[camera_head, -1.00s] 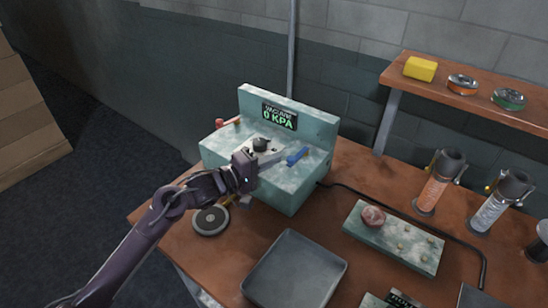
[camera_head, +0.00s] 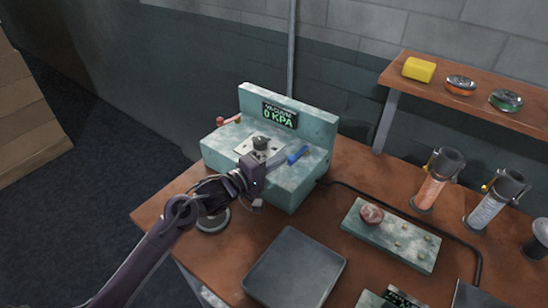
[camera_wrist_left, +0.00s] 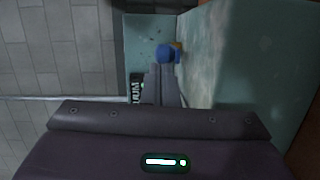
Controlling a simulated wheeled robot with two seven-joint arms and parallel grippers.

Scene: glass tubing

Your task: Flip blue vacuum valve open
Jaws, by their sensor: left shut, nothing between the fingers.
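The blue vacuum valve handle (camera_head: 297,155) sits on the top right of the pale green vacuum unit (camera_head: 296,187). In the left wrist view the blue handle (camera_wrist_left: 166,53) shows just beyond my fingertips. The unit's display (camera_head: 279,115) reads "VACUUM 0 KPA". My left gripper (camera_head: 276,158) is shut and empty, over the unit's top, to the left of the blue handle. Its fingers (camera_wrist_left: 161,70) show together in the left wrist view. I cannot tell whether the fingertips touch the handle. My right gripper is not in view.
A black knob (camera_head: 260,143) and a red lever (camera_head: 221,121) are also on the unit. A grey tray (camera_head: 295,268), a round grey disc (camera_head: 212,222) and a green panel (camera_head: 392,235) are on the wooden table. Glass cylinders stand at right, below a shelf (camera_head: 480,100).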

